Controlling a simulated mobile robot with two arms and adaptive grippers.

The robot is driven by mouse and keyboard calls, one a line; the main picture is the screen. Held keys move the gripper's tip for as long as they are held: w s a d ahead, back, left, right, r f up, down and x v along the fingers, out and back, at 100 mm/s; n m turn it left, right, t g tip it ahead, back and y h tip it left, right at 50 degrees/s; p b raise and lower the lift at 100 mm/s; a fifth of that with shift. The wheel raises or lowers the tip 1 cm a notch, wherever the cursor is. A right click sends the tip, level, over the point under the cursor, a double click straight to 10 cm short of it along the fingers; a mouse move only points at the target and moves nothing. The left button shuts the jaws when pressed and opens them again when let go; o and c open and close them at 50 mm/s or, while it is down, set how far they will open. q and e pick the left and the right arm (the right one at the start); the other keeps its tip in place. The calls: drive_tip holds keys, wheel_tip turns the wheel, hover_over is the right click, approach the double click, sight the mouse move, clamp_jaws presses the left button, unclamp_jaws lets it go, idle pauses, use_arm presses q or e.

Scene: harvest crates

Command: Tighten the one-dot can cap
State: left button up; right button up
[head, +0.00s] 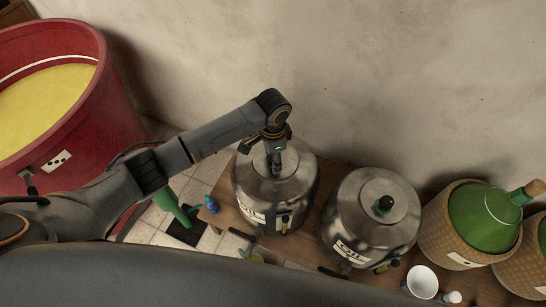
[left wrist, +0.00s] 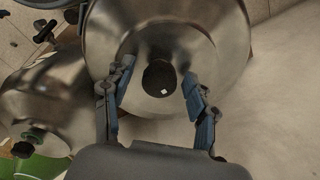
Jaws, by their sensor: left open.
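A steel can (head: 250,190) stands below my left gripper (head: 274,163) on a wooden bench; its label is partly seen, and I cannot read a dot count on it. In the left wrist view the same can (left wrist: 215,40) fills the top, with a dark round cap (left wrist: 160,77) bearing a small white mark. The open fingers of my left gripper (left wrist: 156,74) lie on either side of the cap in that view, with a gap visible on both sides. A second steel can (head: 345,215) with a dark cap (head: 384,203) stands to the right. My right gripper is not in view.
Green wicker-covered bottles (head: 480,215) stand at the right, with a white cup (head: 422,281) in front. A red tub (head: 95,150) of yellow contents is at the left. A small blue object (head: 211,204) lies by the bench's left end. The wall is close behind the cans.

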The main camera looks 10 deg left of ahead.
use_arm(q)
drive_tip(key=shift+f, duration=0.1)
drive_tip(key=c, duration=1.2)
